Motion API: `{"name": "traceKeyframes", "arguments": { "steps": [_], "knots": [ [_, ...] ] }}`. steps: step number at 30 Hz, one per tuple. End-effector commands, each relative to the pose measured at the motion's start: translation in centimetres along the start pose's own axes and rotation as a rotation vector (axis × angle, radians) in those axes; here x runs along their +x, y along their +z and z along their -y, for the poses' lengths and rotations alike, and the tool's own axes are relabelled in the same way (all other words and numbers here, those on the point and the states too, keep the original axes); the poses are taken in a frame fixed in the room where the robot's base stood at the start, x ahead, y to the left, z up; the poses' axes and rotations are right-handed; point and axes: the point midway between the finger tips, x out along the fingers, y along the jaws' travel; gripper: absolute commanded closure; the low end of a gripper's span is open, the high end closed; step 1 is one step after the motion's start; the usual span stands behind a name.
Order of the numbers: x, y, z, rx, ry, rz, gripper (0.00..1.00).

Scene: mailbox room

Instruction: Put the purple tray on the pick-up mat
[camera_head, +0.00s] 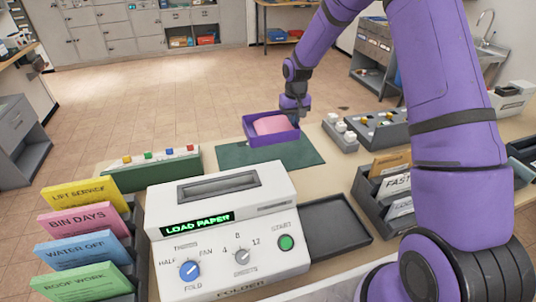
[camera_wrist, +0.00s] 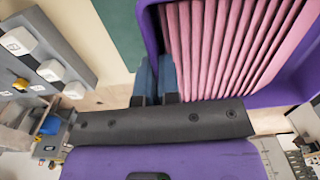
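The purple tray (camera_head: 262,141) holds a pink stack of folded sheets (camera_head: 275,124). It is over the back part of the dark green mat (camera_head: 295,154), which I take for the pick-up mat; whether it touches the mat I cannot tell. My gripper (camera_head: 297,113) is at the tray's right end. In the wrist view, my gripper's blue fingers (camera_wrist: 157,80) stand close on both sides of the wall of the purple tray (camera_wrist: 151,28), shut on it. The pink sheets (camera_wrist: 225,45) fill the tray there, and a strip of the green mat (camera_wrist: 122,28) shows beside it.
The folder machine (camera_head: 225,235) stands in front of the mat, with an empty dark tray (camera_head: 335,228) at its right. Card racks stand at the left (camera_head: 88,240) and right (camera_head: 390,185). Grey button boxes (camera_head: 341,135) sit right of the mat.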

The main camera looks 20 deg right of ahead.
Motion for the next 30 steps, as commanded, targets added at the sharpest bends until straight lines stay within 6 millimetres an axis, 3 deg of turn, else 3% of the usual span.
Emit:
{"name": "traceKeyframes", "arguments": {
  "steps": [12,20,27,30],
  "knots": [
    [6.5,0.1,0.0,-0.01,0.0,0.0,1.0],
    [8.4,0.1,0.0,-0.01,0.0,-0.001,1.0],
    [11.3,0.1,0.0,-0.009,0.0,-0.001,1.0],
    [11.5,0.1,0.0,-0.009,0.0,-0.002,1.0]
  ]
}}
